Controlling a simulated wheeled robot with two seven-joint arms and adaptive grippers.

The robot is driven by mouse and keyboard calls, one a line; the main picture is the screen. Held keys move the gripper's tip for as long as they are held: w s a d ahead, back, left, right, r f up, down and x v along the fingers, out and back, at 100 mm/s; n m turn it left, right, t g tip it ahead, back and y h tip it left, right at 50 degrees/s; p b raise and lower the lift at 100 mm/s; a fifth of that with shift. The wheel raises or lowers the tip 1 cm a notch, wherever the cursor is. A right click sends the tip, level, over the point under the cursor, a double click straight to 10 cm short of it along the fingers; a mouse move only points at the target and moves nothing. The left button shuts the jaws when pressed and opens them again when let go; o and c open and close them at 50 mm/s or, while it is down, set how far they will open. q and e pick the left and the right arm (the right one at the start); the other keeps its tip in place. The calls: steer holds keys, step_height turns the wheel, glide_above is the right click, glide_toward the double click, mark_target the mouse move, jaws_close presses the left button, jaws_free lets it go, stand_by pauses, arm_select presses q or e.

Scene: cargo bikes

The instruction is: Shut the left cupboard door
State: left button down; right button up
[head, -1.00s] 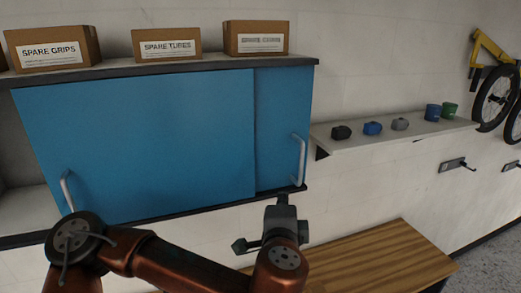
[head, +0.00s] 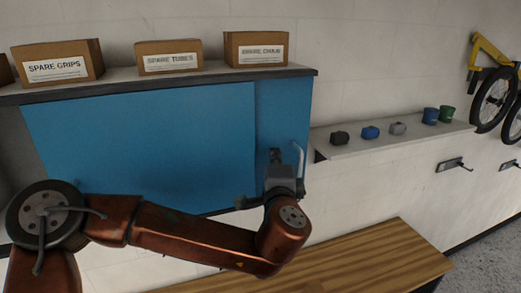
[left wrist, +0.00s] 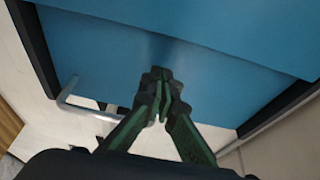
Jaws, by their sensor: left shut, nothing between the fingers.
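The blue left cupboard door (head: 140,130) overlaps the blue right panel (head: 268,110) in the head view. A dark open gap shows at the cupboard's left end. The left door's handle is hidden behind my arm; the right panel's silver handle (head: 300,160) shows at the right. My left gripper (head: 275,156) is shut and empty, in front of the right panel, just left of that handle and right of the left door's edge. In the left wrist view the shut fingertips (left wrist: 160,75) point at blue panel surface (left wrist: 160,45); I cannot tell whether they touch. A handle (left wrist: 68,92) shows beside them.
Boxes labelled spare grips (head: 58,64) and spare tubes (head: 168,57), and another box (head: 257,49), stand on the cupboard top. A wall shelf (head: 345,150) with small items is at the right. A wooden bench top (head: 370,255) lies below.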

mark_target(260, 151)
arm_select(q)
steer(key=a+p, duration=0.1)
steer(key=a, duration=0.1)
steer(key=s+a+p, duration=0.1)
steer(key=a, duration=0.1)
steer(key=shift+w+d+f, duration=0.1)
steer(key=shift+w+d, duration=0.1)
steer(key=shift+w, duration=0.05)
steer(key=shift+s+a, duration=0.1)
